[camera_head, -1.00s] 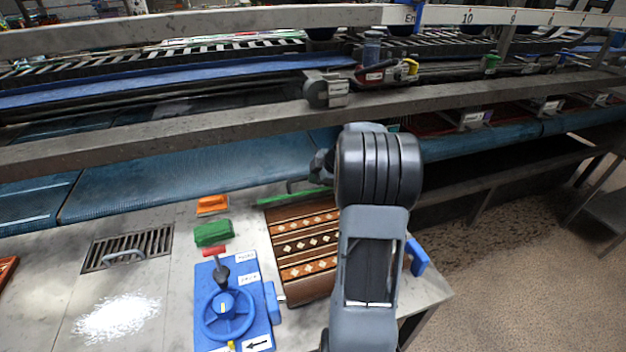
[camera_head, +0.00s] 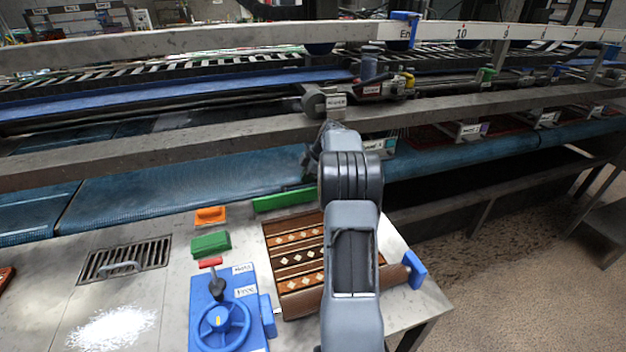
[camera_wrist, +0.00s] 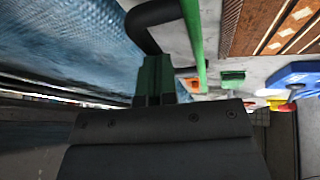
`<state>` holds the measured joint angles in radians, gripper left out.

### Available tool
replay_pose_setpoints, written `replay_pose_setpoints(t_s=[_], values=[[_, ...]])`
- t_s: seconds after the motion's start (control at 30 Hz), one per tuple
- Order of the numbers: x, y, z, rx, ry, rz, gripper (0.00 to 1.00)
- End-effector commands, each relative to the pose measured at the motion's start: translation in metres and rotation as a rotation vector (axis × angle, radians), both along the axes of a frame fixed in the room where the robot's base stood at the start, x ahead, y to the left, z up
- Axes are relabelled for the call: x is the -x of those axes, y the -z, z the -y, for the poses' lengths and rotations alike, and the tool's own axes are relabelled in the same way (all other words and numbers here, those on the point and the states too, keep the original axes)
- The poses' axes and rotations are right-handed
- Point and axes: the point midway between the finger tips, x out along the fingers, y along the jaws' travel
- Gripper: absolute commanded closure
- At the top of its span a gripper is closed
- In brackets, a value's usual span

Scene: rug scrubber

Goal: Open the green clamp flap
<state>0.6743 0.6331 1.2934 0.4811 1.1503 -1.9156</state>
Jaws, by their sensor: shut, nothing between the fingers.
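The green clamp flap (camera_head: 285,199) is a long green bar along the back edge of the patterned rug (camera_head: 300,235). In the wrist view the flap (camera_wrist: 192,40) shows as a narrow green strip beside the rug. A bent black handle (camera_wrist: 150,22) lies at its conveyor side, and I cannot tell exactly how it joins the flap. My gripper (camera_head: 309,160) is behind and above the flap's right part, over the blue conveyor side. In the wrist view its fingers (camera_wrist: 155,72) are shut and empty, close to the handle. Whether they touch it is unclear.
A blue panel with a handwheel (camera_head: 220,322) and a red-topped lever stands front left of the rug. A green block (camera_head: 211,243), an orange block (camera_head: 210,216) and a drain grate (camera_head: 124,260) lie further left. A grey rail (camera_head: 150,143) crosses behind the table.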

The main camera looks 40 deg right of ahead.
Motion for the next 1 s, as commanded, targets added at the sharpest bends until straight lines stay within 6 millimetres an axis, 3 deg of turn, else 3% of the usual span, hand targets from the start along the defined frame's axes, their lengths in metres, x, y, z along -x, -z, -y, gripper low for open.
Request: replay_pose_setpoints(t_s=[0.3,1.0], values=[[-0.0105,0.0055,0.0035,-0.001,-0.001,0.0,1.0],[-0.0127,0.0057,0.005,-0.001,0.0,0.001,1.0]])
